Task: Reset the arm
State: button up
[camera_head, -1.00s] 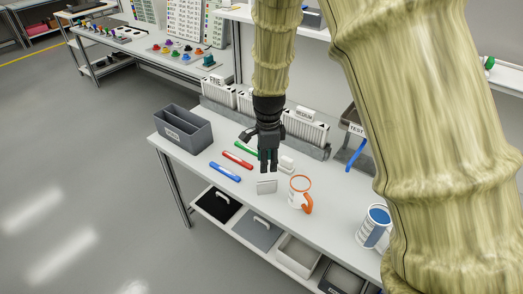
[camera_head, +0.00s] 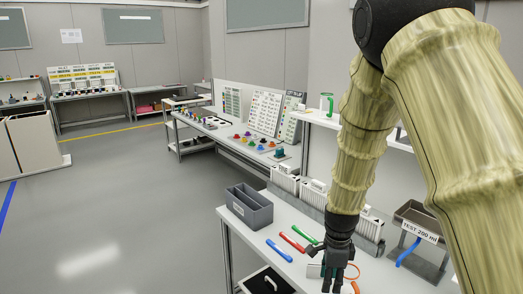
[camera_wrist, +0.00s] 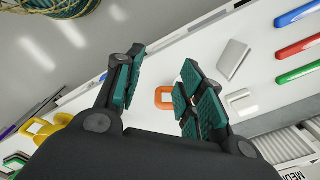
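My gripper (camera_head: 333,272) hangs at the end of my arm over the white workbench, its fingers pointing down. In the wrist view my gripper (camera_wrist: 155,88) has its green-padded fingers spread apart, with nothing held between them. The mug's orange handle (camera_wrist: 165,97) shows below, in the gap between the fingers. In the head view the orange-rimmed mug (camera_head: 352,271) is mostly hidden behind my gripper.
Red (camera_head: 291,242), blue (camera_head: 279,251) and green (camera_head: 305,235) markers lie left of my gripper, near a grey divided bin (camera_head: 249,208). A test stand (camera_head: 419,236) is at the right. White file holders line the back. Open floor lies left.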

jog(key=s+d+f+n, duration=0.2)
jog(key=s+f+n, duration=0.2)
jog(key=s+f, duration=0.45)
jog(key=s+d+f+n, duration=0.1)
jog(key=s+f+n, duration=0.45)
jog(key=f, duration=0.55)
jog(key=s+f+n, duration=0.4)
jog(key=s+f, duration=0.1)
jog(key=s, duration=0.6)
jog(key=s+f+n, duration=0.5)
jog(key=s, duration=0.6)
jog(key=shift+s, duration=0.2)
jog(key=shift+w+n, duration=0.1)
jog(key=shift+n, duration=0.15)
jog(key=shift+c, duration=0.4)
